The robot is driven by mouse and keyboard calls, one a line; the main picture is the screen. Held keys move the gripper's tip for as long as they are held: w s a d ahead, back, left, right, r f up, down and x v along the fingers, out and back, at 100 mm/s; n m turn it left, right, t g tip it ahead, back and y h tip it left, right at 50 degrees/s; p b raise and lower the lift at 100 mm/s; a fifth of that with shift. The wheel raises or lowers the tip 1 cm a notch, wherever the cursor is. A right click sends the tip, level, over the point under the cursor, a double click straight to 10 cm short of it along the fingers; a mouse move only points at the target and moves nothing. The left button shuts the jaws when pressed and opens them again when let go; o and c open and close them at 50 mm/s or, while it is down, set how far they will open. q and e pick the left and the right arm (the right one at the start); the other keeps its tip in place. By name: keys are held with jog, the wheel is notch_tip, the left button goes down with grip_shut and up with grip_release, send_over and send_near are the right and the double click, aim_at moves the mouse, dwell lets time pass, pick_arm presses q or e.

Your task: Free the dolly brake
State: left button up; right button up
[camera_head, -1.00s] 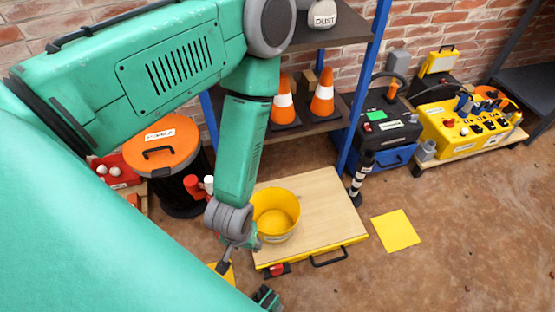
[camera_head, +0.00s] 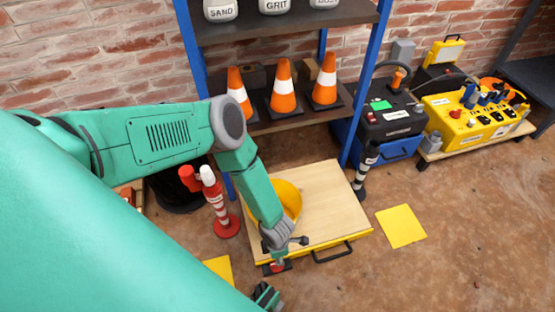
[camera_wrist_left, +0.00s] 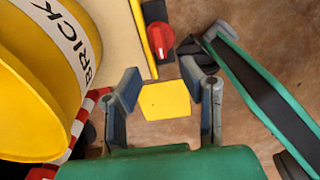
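The dolly (camera_head: 330,215) is a flat wooden deck with a yellow edge and a black front handle (camera_head: 333,254). Its brake (camera_head: 277,266) is a red lever on a dark base at the front left edge; it also shows in the left wrist view (camera_wrist_left: 159,38). My left gripper (camera_head: 285,246) is just above the brake in the head view, with its fingers spread and nothing between them (camera_wrist_left: 168,92). A yellow bucket (camera_head: 291,197) stands on the deck, partly behind my left arm; its label reads BRICK (camera_wrist_left: 68,30). Part of my right gripper (camera_head: 266,296) shows at the bottom edge.
A red-and-white post (camera_head: 217,205) stands left of the dolly, a black-and-white post (camera_head: 363,172) at its back right. Yellow floor squares lie right (camera_head: 401,226) and front left (camera_head: 219,268). A shelf (camera_head: 290,121) with cones is behind. The right floor is open.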

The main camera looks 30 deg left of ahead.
pick_arm(q)
jog(key=f+b, duration=0.1)
jog(key=f, duration=0.1)
jog(key=f+b, duration=0.1)
jog(key=f, duration=0.1)
jog(key=f+b, duration=0.1)
jog(key=f, duration=0.1)
jog(key=shift+a+f, duration=0.35)
jog(key=shift+f, duration=0.05)
jog(key=shift+d+f+b, duration=0.25)
jog(key=shift+f+b, duration=0.45)
jog(key=shift+f, duration=0.3)
jog(key=shift+d+f+b, duration=0.1)
jog(key=shift+f+b, duration=0.2)
jog(key=shift+f, duration=0.15)
jog(key=shift+a, duration=0.2)
jog(key=shift+f, duration=0.1)
jog(key=shift+c, duration=0.8)
grip_shut()
pick_arm(e)
jog(key=f, duration=0.5)
jog(key=shift+a+f, duration=0.25)
jog(key=shift+a, duration=0.1)
